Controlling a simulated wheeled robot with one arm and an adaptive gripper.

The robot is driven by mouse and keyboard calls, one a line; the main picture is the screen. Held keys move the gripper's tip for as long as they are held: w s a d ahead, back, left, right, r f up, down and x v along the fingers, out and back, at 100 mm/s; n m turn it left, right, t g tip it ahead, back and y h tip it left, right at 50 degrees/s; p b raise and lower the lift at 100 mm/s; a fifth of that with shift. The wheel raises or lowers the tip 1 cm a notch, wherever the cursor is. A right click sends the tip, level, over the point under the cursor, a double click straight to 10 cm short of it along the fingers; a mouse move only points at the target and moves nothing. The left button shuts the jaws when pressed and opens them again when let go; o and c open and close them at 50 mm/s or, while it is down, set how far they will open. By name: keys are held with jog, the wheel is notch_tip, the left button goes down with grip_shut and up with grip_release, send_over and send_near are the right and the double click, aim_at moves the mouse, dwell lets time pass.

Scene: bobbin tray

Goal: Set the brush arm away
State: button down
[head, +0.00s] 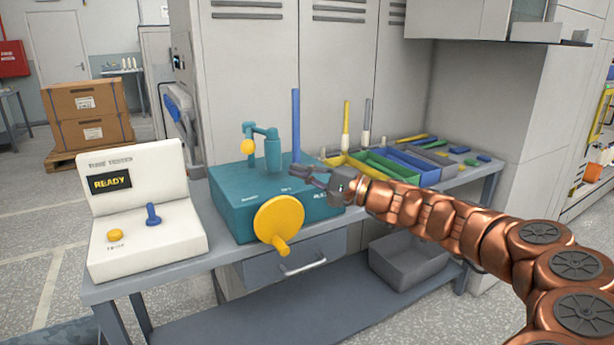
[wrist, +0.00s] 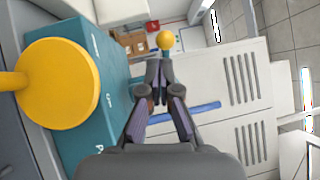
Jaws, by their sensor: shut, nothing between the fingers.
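The brush arm (head: 265,133) is a teal bent arm on a short post, with a yellow ball (head: 248,146) at its left end. It stands on top of the teal winding machine (head: 232,206). In the wrist view, the yellow ball (wrist: 165,40) shows just beyond the fingertips, and the fingers hide most of the arm. My gripper (head: 300,172) is over the machine's top, right of the brush arm's post and near the upright blue rod (head: 296,115). Its fingers (wrist: 159,68) are shut and empty. Contact with the arm cannot be told.
A yellow crank wheel (head: 277,218) is on the machine's front. A white tester (head: 140,190) reading READY stands left on the bench. Colored trays (head: 390,163) with upright spindles lie to the right. Grey lockers (head: 245,60) stand close behind.

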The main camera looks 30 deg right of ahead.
jog(key=shift+s+d+f, duration=0.15)
jog(key=shift+s, duration=0.75)
jog(key=s+a+f+n+g+y, duration=0.1)
jog(key=s+a+n+g, duration=0.15)
jog(key=a, duration=0.35)
jog(key=s+a+f+n+g, duration=0.1)
jog(key=a+f+n+g, duration=0.15)
jog(key=a, duration=0.35)
jog(key=s+a+n+g+y, duration=0.1)
jog(key=a+g, duration=0.2)
jog(key=a, duration=0.3)
jog(key=s+a+f+n+g+h, duration=0.3)
jog(key=s+a+f+n+g, duration=0.15)
jog(key=s+a+f, duration=0.4)
jog(key=s+d+f+n+g+h, duration=0.2)
jog(key=s+f+g+h, duration=0.25)
jog(key=s+f, duration=0.6)
jog(key=s+d+f+g+h, duration=0.2)
jog(key=s+d+h, duration=0.4)
jog(key=s+d, duration=0.35)
notch_tip(320, 180, up, 23)
jog(key=s+a+t+p, duration=0.1)
jog(key=p, duration=2)
jog(key=shift+s, duration=0.35)
